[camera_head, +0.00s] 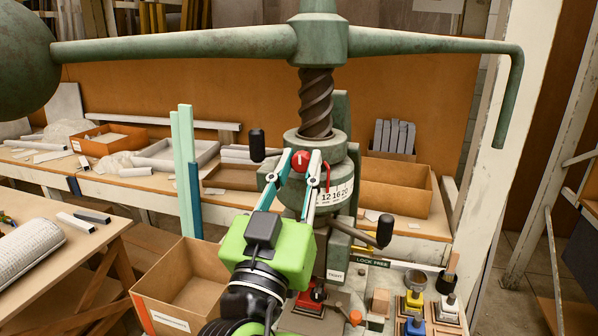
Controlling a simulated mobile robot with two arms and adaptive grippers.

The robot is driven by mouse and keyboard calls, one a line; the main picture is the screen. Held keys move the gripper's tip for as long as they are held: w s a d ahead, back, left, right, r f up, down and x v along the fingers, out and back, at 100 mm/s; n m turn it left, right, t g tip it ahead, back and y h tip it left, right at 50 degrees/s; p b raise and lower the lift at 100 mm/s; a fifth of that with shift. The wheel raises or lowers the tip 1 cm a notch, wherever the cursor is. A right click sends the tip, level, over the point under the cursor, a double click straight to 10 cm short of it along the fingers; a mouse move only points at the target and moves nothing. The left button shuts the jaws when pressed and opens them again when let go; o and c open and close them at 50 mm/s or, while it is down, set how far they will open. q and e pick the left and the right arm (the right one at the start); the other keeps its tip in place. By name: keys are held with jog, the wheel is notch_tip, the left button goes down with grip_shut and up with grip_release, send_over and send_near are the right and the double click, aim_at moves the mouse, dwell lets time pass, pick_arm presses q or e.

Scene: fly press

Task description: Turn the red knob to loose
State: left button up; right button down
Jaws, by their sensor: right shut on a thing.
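The red knob (300,160) sits on the front of the green fly press collar (326,144), just above a white number scale (335,194). My right gripper (303,157) reaches up from below, with one finger on each side of the knob, and is shut on it. A small white mark shows on the knob's face. The press screw (316,103) rises above the collar to a long green arm (180,46). My left gripper is not in view.
A black-handled lever (383,231) sticks out right of the press. Below it are a "LOCK FREE" label (372,262) and a "TIGHT" label (335,274). A cardboard box (180,290) is at lower left.

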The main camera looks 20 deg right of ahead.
jog(key=shift+f+n+y+b, duration=0.3)
jog(key=shift+f+n+b, duration=0.05)
jog(key=shift+n+b, duration=0.45)
jog(key=shift+n+t+y+b, duration=0.35)
jog(key=shift+n+t+y, duration=0.05)
jog(key=shift+n, duration=0.1)
jog(key=shift+r+n, duration=0.2)
jog(key=shift+n, duration=0.4)
jog(key=shift+r+n+y, duration=0.15)
jog(key=shift+n+y, duration=0.35)
jog(key=shift+n, duration=0.2)
jog(key=n+y+p, duration=0.2)
jog(key=n+p, duration=0.2)
jog(key=p, duration=0.2)
jog(key=n+y+p, duration=0.2)
jog(key=n+p, duration=0.3)
jog(key=p, duration=0.1)
jog(key=r+n+g+y+p, duration=0.1)
jog(key=n+p, duration=0.4)
jog(key=p, duration=0.1)
jog(key=shift+s+d+y+p, duration=0.1)
jog(key=shift+d+y+p, duration=0.05)
jog(key=shift+y+p, duration=0.25)
jog(key=shift+f+n+g+p, duration=0.3)
jog(key=shift+n+g+p, duration=0.2)
jog(key=shift+n+p, duration=0.7)
